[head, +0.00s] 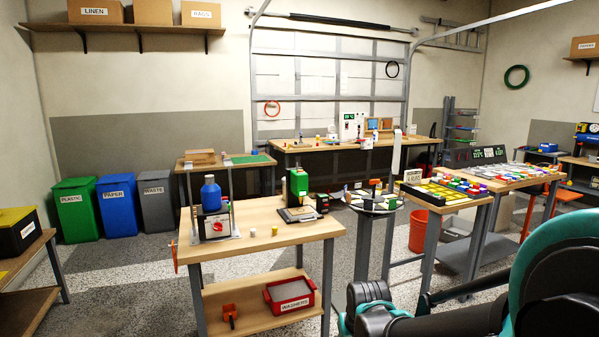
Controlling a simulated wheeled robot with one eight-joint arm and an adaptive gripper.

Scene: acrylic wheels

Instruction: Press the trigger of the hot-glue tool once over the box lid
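I cannot make out the hot-glue tool or the box lid for certain. A small orange object (229,312) stands on the lower shelf of the near bench; it is too small to identify. A green and black upright device (297,184) stands on the bench top over a flat dark-edged plate (299,214); I cannot tell whether either belongs to the task. My arm shows at the lower right, with dark links and teal joints. My gripper is not visible.
The near wooden bench (262,242) also holds a blue bottle (211,195) on a stand. A red washers bin (290,294) sits on its shelf. A round stand (372,208) and a yellow tray (440,193) stand to its right.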

